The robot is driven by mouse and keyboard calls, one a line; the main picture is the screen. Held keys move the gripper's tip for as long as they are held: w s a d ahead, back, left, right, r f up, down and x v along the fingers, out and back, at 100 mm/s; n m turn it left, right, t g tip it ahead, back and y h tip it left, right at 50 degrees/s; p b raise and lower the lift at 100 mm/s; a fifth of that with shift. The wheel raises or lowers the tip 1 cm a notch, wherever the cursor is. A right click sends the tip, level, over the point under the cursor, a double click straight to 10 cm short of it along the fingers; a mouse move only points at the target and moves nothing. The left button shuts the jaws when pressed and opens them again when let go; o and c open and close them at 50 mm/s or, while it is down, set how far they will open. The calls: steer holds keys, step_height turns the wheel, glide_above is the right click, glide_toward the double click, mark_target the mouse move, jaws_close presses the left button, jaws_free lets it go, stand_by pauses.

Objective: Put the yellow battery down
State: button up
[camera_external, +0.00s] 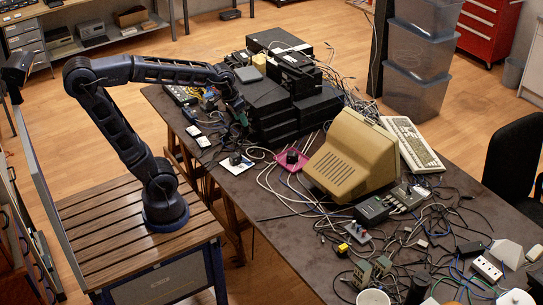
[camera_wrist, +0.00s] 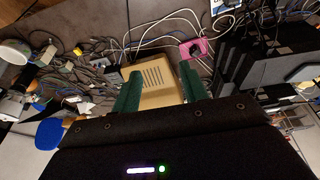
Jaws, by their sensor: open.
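My gripper (camera_external: 240,112) is at the left side of the stack of black boxes, above the table's far left part. In the wrist view my gripper (camera_wrist: 158,76) shows two green fingers spread apart with nothing between them. A small yellowish block (camera_external: 259,62) lies on top of the stack, behind and above the gripper. A small bright yellow and black item (camera_external: 343,248) lies on the table near the front. I cannot tell for sure which of these is the yellow battery.
The black box stack (camera_external: 283,118) stands close beside my gripper. A beige monitor (camera_external: 352,155), a pink tray (camera_external: 283,163), a keyboard (camera_external: 412,143) and many loose cables cover the dark table (camera_external: 262,208). A bare strip runs along its near left edge.

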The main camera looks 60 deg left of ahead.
steer(key=s+a+f+t, duration=0.1)
steer(key=s+a, duration=0.4)
steer(key=s, duration=0.5)
steer(key=shift+s+a, duration=0.25)
steer(key=shift+s, duration=0.05)
stand_by(0.7)
